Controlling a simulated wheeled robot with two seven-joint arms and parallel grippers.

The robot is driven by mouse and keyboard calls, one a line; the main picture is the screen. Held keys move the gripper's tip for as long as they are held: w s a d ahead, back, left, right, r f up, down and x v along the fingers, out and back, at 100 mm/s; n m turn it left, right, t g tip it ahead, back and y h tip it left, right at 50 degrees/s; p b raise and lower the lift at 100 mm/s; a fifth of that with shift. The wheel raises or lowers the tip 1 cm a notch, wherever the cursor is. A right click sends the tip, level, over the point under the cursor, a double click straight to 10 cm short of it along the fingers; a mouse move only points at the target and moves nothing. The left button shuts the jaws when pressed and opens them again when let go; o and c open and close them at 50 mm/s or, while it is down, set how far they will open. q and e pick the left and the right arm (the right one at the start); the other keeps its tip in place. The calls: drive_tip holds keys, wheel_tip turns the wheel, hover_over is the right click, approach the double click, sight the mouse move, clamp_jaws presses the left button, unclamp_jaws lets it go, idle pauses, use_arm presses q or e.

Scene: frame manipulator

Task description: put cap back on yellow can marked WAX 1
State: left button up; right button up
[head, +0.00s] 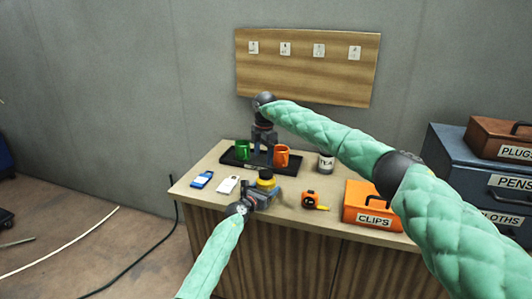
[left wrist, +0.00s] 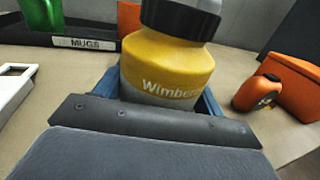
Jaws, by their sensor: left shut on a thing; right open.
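The yellow can (head: 265,184) stands near the front of the bench. In the left wrist view the can (left wrist: 165,68) bears white lettering that starts "Wimber", partly cut off; I cannot read "WAX 1". A black band (left wrist: 180,20) rings its top, with a pale grey piece above it, cut by the frame edge. I cannot tell whether this is a cap. My left gripper (head: 262,193) is shut on the can, its blue fingers on either side. My right gripper (head: 263,154) is open, pointing down over the tray behind the can. No separate loose cap is seen.
The black MUGS tray (head: 233,161) holds a green mug (head: 242,151) and an orange mug (head: 281,156). A TEA tin (head: 326,164), tape measure (head: 310,200) and orange CLIPS box (head: 362,210) stand right. A blue phone (head: 201,180) and white card (head: 227,185) lie left.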

sight(266, 173)
drive_tip(key=n, duration=0.4)
drive_tip(key=shift+d+r, duration=0.1)
drive_tip(key=shift+r, duration=0.1)
drive_tip(key=n, duration=0.4)
drive_tip(key=shift+d+r, duration=0.1)
drive_tip(key=n, duration=0.7)
drive_tip(key=shift+w+d, duration=0.1)
drive_tip(key=shift+d, duration=0.05)
drive_tip(key=n, duration=0.4)
drive_tip(key=shift+d, duration=0.1)
drive_tip(key=n, duration=0.4)
drive_tip(key=shift+h, duration=0.3)
drive_tip(key=n, duration=0.4)
drive_tip(key=shift+d, duration=0.1)
drive_tip(key=shift+n, duration=1.7)
drive_tip(key=shift+f, duration=3.95)
